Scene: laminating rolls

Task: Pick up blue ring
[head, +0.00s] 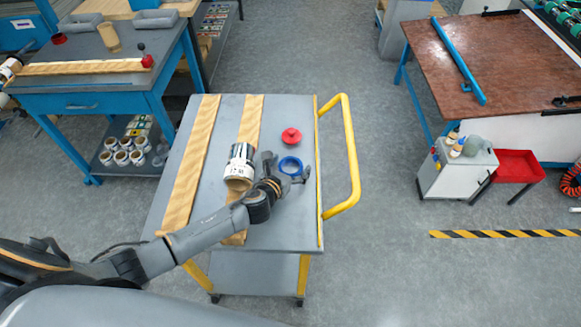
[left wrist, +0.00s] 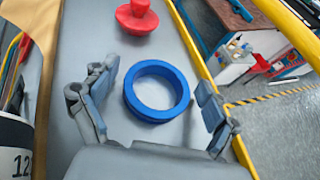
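The blue ring (head: 291,166) lies flat on the grey top of the trolley (head: 290,225), near its right side. In the left wrist view the ring (left wrist: 130,96) sits between the spread fingers of my left gripper (left wrist: 157,105). The fingers are apart from it, with a gap on each side. In the head view my left gripper (head: 286,177) reaches over the trolley just beside the ring, open and empty. My right gripper is not in view.
A red knobbed object (head: 291,136) stands just beyond the ring. Another wooden strip (head: 192,160) lies further left. A yellow handle (head: 352,160) rises along the trolley's right side.

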